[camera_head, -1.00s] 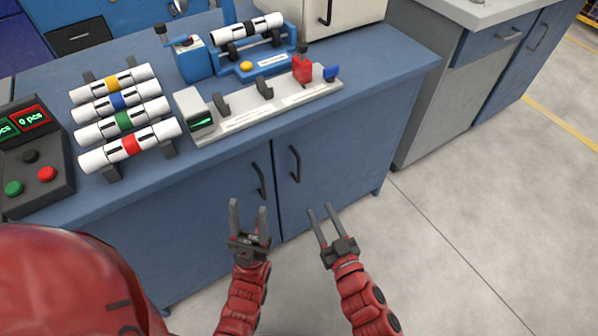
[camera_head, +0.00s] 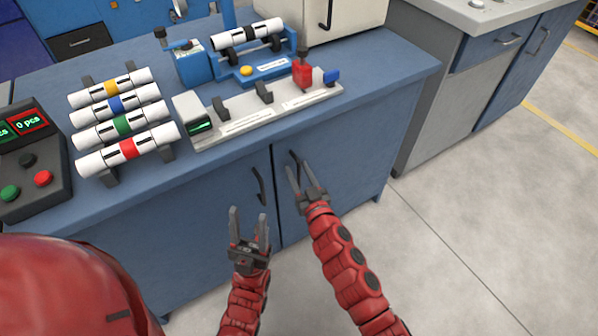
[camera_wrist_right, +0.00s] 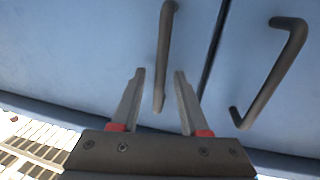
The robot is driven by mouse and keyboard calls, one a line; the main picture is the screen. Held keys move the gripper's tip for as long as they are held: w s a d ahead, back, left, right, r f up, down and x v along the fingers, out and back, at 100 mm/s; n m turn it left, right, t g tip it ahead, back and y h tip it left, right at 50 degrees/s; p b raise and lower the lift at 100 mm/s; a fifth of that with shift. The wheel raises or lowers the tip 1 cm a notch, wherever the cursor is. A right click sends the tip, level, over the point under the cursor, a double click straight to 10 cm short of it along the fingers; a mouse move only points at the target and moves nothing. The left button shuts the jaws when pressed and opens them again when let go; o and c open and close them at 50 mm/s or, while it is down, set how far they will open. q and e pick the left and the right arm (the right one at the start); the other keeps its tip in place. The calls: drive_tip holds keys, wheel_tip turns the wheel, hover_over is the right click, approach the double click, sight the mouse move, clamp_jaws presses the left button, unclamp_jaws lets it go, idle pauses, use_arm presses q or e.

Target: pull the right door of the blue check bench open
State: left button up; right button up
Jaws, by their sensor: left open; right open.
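The blue check bench (camera_head: 180,235) has two front doors with dark bar handles beside the middle seam. The right door (camera_head: 350,180) is shut. My right gripper (camera_head: 301,173) is open at the right door's handle (camera_head: 294,158), covering its lower part. In the right wrist view the same handle (camera_wrist_right: 165,50) runs between my two open fingers (camera_wrist_right: 158,75), with a gap on each side. The left door's handle (camera_head: 258,186) also shows in the right wrist view (camera_wrist_right: 272,75), outside the fingers. My left gripper (camera_head: 248,212) is open and empty in front of the left door.
On the bench top are a rack of white pipes with coloured bands (camera_head: 122,125), a grey fixture (camera_head: 255,112), a blue fixture holding a pipe (camera_head: 262,68) and a button box (camera_head: 30,165). A grey cabinet (camera_head: 430,120) stands to the right. The floor in front is clear.

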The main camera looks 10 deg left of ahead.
clamp_jaws()
idle(1.4)
